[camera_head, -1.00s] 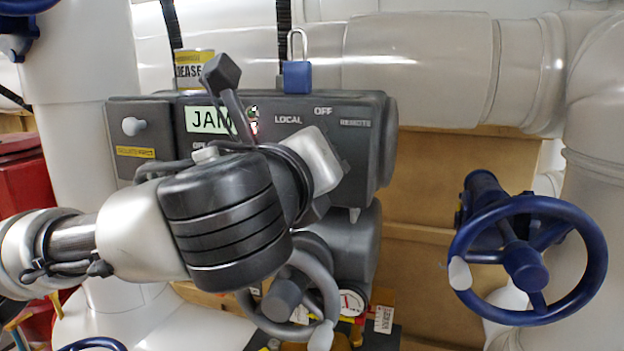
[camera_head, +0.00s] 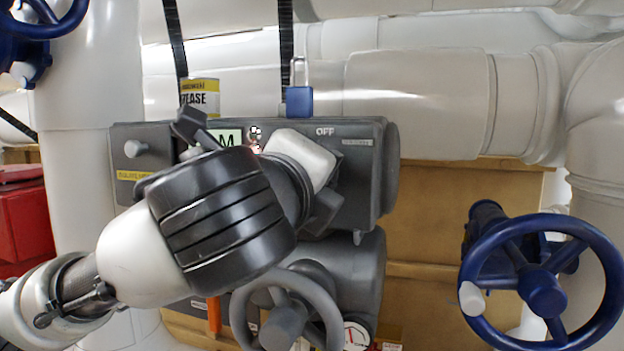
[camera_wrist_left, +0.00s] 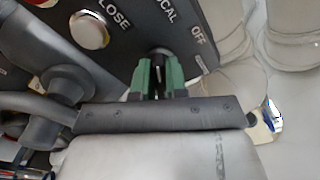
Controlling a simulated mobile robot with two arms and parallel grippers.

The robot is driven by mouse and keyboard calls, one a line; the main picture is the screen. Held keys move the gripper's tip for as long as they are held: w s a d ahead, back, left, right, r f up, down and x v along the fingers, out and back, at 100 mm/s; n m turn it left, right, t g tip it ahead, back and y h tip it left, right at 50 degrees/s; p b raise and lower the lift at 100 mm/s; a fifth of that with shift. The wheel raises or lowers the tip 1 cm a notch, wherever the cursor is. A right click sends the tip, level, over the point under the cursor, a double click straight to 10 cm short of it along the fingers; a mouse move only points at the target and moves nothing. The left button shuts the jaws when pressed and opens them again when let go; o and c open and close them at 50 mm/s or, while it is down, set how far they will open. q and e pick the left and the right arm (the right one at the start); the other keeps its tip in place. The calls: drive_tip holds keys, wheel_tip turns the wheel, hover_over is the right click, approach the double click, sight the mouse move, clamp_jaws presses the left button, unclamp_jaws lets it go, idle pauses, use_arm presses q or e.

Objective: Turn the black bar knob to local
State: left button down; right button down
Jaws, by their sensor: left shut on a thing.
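The black bar knob (camera_wrist_left: 159,55) is on the dark grey control box (camera_head: 365,165), with the LOCAL and OFF labels beside it in the left wrist view. My left gripper (camera_wrist_left: 160,72) has green fingers, one on each side of the knob, shut on it. Most of the knob is hidden between the fingers, so I cannot tell its exact pointing. In the head view my left arm covers the knob, the fingertips and the LOCAL label; the OFF label (camera_head: 325,131) shows. My right gripper is in neither view.
A silver CLOSE push button (camera_wrist_left: 89,30) is near the knob. A grey handwheel (camera_head: 285,318) is below the box and a blue handwheel (camera_head: 541,290) is at the right. A blue padlock (camera_head: 299,100) and a grease can (camera_head: 200,95) are at the box's top.

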use_arm(q)
drive_tip(key=c, duration=1.1)
unclamp_jaws()
drive_tip(key=shift+s+a, duration=0.1)
drive_tip(key=shift+c, duration=0.2)
drive_tip(key=b+v, duration=0.3)
drive_tip(key=v, duration=0.7)
drive_tip(key=shift+s+a+b, duration=0.15)
drive_tip(key=shift+s+b, duration=0.25)
